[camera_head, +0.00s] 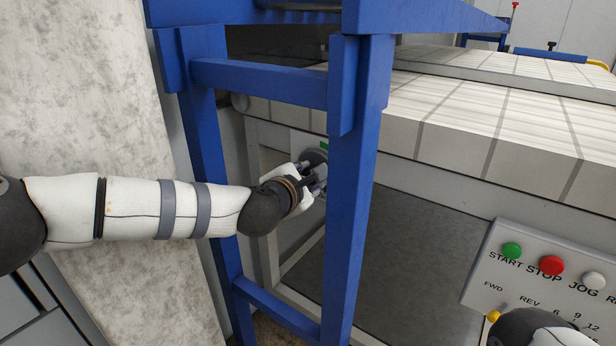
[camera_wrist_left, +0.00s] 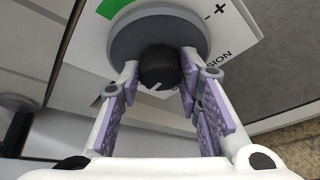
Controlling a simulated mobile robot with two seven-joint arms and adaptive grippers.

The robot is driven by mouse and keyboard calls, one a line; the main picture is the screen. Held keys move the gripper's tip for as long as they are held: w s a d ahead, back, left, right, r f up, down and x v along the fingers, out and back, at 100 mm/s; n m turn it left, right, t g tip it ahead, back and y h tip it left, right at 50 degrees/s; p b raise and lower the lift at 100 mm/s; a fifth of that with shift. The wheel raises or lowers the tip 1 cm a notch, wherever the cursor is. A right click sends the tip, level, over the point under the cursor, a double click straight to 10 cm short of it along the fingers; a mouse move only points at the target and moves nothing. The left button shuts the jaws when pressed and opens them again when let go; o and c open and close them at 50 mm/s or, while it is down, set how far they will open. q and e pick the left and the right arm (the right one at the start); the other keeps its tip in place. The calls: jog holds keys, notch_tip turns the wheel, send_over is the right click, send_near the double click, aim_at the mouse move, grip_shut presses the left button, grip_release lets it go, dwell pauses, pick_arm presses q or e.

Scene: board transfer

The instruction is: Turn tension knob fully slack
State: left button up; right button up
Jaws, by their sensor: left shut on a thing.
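The tension knob (camera_wrist_left: 158,64) is black and round, with a small white mark on its lower side in the left wrist view. It sits on a grey round base on a white plate (camera_wrist_left: 225,45) with a green band, plus and minus signs and lettering ending in "SION". My left gripper (camera_wrist_left: 158,82) has its fingers on both sides of the knob and is shut on it. In the head view my left gripper (camera_head: 318,178) reaches in behind the blue frame, and the knob is mostly hidden there. My right gripper is not visible; only part of that arm shows at lower right.
A blue metal frame (camera_head: 352,190) stands close around my left arm, with an upright just right of the gripper. A tiled conveyor (camera_head: 500,120) runs at right. A control panel (camera_head: 545,270) with green, red and white buttons is at lower right.

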pick_arm(q)
jog(key=shift+r+n+g, duration=0.1)
jog(key=shift+n+g, duration=0.2)
dwell(0.4)
jog(key=o, duration=1.1)
jog(key=shift+o, duration=0.2)
notch_tip(320, 180, up, 10)
